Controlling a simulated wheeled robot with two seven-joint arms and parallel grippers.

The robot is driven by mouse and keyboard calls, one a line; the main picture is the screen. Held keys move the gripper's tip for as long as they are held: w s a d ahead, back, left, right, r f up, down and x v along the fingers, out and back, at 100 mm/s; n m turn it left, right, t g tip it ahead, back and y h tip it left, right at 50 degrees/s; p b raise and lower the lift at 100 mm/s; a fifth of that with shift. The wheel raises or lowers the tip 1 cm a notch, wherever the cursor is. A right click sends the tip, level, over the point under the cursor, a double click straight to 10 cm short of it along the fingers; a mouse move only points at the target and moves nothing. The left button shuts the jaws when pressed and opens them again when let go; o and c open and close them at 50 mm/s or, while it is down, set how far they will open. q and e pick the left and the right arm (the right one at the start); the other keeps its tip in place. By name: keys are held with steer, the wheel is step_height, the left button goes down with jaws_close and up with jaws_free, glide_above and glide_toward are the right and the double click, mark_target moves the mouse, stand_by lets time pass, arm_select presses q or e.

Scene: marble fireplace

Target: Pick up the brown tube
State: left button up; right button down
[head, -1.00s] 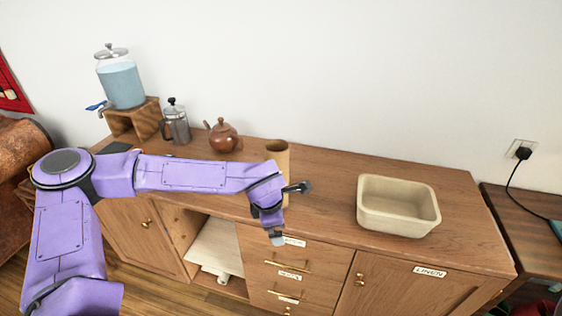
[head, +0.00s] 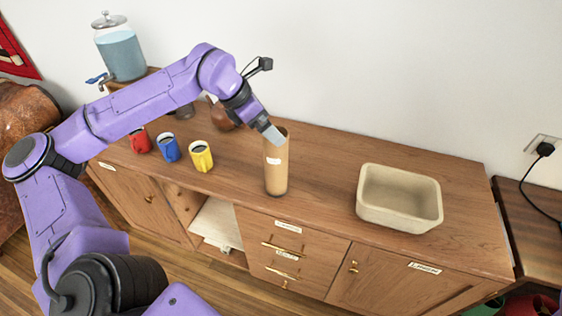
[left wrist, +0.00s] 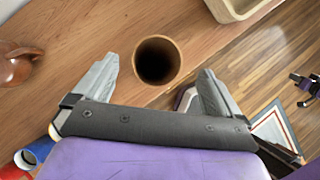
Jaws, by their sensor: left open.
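The brown tube (head: 276,172) stands upright on the wooden cabinet top, with a small white label on its side. My left gripper (head: 272,134) is at the tube's upper rim in the head view, its fingers pointing down. In the left wrist view the gripper (left wrist: 158,88) is open, and the tube's dark open mouth (left wrist: 157,61) shows between and slightly beyond the two fingertips. I cannot tell whether a finger touches the tube.
A beige bin (head: 399,198) stands to the right of the tube. Red (head: 140,140), blue (head: 168,148) and yellow (head: 201,156) mugs stand to its left. A brown teapot (head: 222,116) sits behind, partly hidden by my arm. The cabinet top (head: 325,170) is clear between tube and bin.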

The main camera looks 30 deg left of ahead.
mark_target(276, 164)
arm_select(q)
steer(key=p+x, duration=0.2)
steer(key=x, duration=0.5)
steer(key=shift+a+f, duration=0.2)
steer(key=shift+a, duration=0.1)
steer(key=shift+s, duration=0.1)
steer(key=c, duration=1.4)
